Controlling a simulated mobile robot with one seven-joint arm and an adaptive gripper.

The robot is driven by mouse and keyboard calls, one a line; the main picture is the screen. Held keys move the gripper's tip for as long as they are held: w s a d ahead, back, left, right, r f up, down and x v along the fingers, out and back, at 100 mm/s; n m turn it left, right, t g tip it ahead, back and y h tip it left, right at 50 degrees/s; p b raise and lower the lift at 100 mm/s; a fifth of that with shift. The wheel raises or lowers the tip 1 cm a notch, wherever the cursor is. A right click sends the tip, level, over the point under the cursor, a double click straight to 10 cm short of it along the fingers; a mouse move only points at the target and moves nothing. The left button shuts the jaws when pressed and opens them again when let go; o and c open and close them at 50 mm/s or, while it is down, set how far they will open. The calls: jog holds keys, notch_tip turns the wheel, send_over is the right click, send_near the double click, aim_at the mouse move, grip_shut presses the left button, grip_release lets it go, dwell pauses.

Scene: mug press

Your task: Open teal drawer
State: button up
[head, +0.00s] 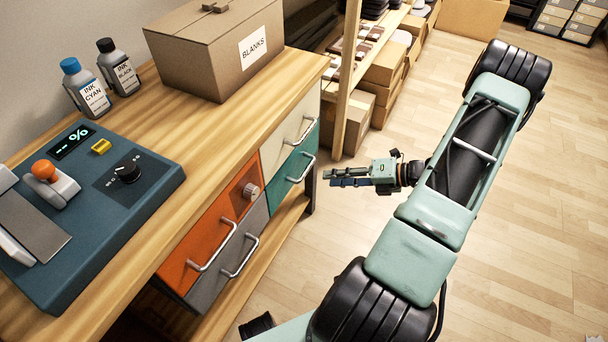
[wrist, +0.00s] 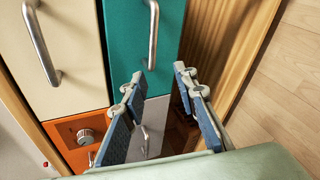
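The teal drawer (head: 284,181) is in the lower right of the drawer block under the bench and looks shut, its front level with its neighbours. Its metal bar handle (head: 308,168) is in clear view. In the wrist view the teal front (wrist: 125,50) is at top centre, with the handle (wrist: 153,35) ahead of the finger gap. My gripper (head: 328,177) is open and empty, a short way right of the handle in the head view and not touching it. The wrist view shows its two fingers (wrist: 158,76) apart, with nothing between them.
A cream drawer (head: 287,132) is above the teal one; an orange drawer (head: 215,233) with a knob and a grey drawer (head: 232,262) are to the left. A wooden shelf post (head: 346,85) stands behind my gripper.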

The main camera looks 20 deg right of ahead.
aim_at(307, 168)
jog(key=w+a+f+m+t+b, duration=0.1)
jog(key=w, duration=0.2)
jog(key=w+a+f+m+t+b, duration=0.1)
jog(key=w+a+m, duration=0.1)
jog(key=w, duration=0.1)
jog(key=w+a+f+m+t+b, duration=0.1)
jog(key=w+a+m, duration=0.1)
jog(key=w, duration=0.1)
jog(key=shift+t, duration=0.3)
jog(key=shift+c, duration=0.7)
grip_shut()
